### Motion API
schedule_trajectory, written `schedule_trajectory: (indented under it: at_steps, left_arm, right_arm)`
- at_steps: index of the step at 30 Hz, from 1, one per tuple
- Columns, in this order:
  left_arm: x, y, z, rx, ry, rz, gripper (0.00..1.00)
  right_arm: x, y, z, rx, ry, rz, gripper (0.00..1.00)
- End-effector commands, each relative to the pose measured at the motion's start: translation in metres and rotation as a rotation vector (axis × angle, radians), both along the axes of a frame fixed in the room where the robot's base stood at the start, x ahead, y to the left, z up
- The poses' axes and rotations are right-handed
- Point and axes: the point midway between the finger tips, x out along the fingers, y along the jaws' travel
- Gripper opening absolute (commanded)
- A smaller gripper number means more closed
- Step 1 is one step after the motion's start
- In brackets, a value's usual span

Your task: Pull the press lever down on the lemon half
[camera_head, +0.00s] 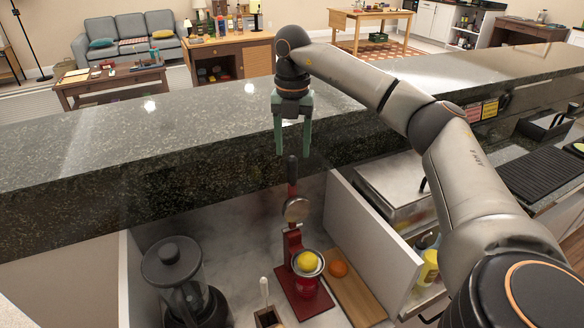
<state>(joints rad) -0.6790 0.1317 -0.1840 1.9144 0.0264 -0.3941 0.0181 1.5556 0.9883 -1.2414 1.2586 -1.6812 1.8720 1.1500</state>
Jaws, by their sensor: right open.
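A red citrus press (291,238) stands on the lower counter behind the raised bar top, at the lower middle of the head view. Its lever (292,172) points up, with a dark grip at the top. A yellow lemon half (307,262) sits in the press's metal cup. My right gripper (293,150) hangs downward just above the lever's tip, its green fingers spread apart. Its fingertips are close to the tip; whether they flank it in depth I cannot tell. My left gripper is not in view.
A wooden board (356,298) with an orange (338,268) lies right of the press. A blender (180,280) stands at left. A white upright panel (368,240) rises at right. The dark stone bar top (180,135) runs behind the press.

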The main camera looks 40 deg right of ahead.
Motion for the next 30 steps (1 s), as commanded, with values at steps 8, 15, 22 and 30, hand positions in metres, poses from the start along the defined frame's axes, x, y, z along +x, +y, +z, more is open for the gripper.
schedule_trajectory:
  at_steps: [8, 15, 22, 30]
  left_arm:
    - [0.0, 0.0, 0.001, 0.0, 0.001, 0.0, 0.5]
    - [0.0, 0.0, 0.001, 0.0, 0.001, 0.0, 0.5]
    - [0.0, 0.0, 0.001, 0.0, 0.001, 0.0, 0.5]
    - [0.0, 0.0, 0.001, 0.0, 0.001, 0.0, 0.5]
  right_arm:
    - [0.0, 0.0, -0.049, 0.0, 0.001, 0.001, 0.59]
    - [0.0, 0.0, -0.064, 0.001, -0.001, 0.001, 0.59]
    - [0.0, 0.0, -0.064, 0.001, -0.001, 0.001, 0.59]
    - [0.0, 0.0, -0.064, 0.001, -0.002, 0.002, 0.3]
